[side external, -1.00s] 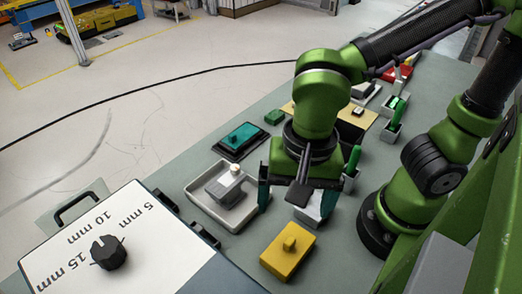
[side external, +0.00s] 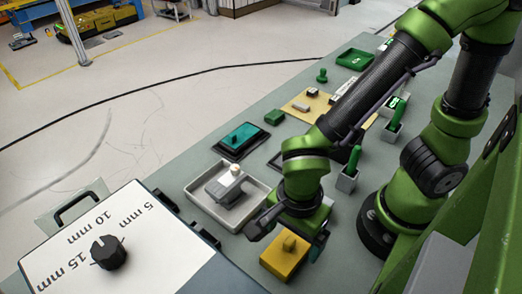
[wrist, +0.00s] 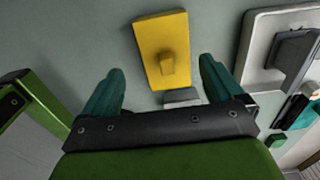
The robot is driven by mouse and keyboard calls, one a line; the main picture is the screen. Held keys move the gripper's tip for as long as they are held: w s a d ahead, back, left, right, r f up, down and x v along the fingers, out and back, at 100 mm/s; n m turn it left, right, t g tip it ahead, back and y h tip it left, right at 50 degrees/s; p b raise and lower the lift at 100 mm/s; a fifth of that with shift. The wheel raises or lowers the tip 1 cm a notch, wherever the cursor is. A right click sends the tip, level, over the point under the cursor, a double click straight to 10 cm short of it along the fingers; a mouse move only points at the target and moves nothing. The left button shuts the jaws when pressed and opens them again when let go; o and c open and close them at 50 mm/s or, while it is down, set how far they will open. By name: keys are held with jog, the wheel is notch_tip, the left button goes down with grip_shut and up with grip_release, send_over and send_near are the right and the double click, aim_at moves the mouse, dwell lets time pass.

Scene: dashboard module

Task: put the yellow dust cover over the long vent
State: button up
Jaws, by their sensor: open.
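The yellow dust cover (side external: 285,260) is a flat rectangular block with a small raised knob, lying on the bench near its front edge. In the wrist view the yellow cover (wrist: 157,30) lies ahead of and between my fingertips. My gripper (side external: 300,236) is open and above the cover's near area; in the wrist view the two teal fingers (wrist: 160,82) are spread with nothing between them gripped. The knob stands between the finger lines, not touched as far as I can tell. A light grey piece (wrist: 182,97) partly shows behind the gripper body. I cannot tell which thing is the long vent.
A pale tray (side external: 200,208) holding a grey block with a white knob stands left of my gripper. A teal piece in a black frame (side external: 242,140) lies behind it. A panel with a black dial (side external: 108,252) is at front left. Green-handled holders (side external: 348,178) stand right.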

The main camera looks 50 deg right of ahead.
aim_at(290, 240)
jog(key=shift+w+d+f, duration=0.1)
jog(key=shift+w+f, duration=0.05)
jog(key=shift+f, duration=0.85)
jog(key=shift+w+d+f, duration=0.1)
jog(key=shift+f, duration=0.95)
jog(key=shift+w+d+f, duration=0.1)
jog(key=shift+w+f, duration=0.05)
jog(key=shift+f, duration=0.85)
jog(key=c, duration=0.9)
jog(key=shift+r, duration=0.15)
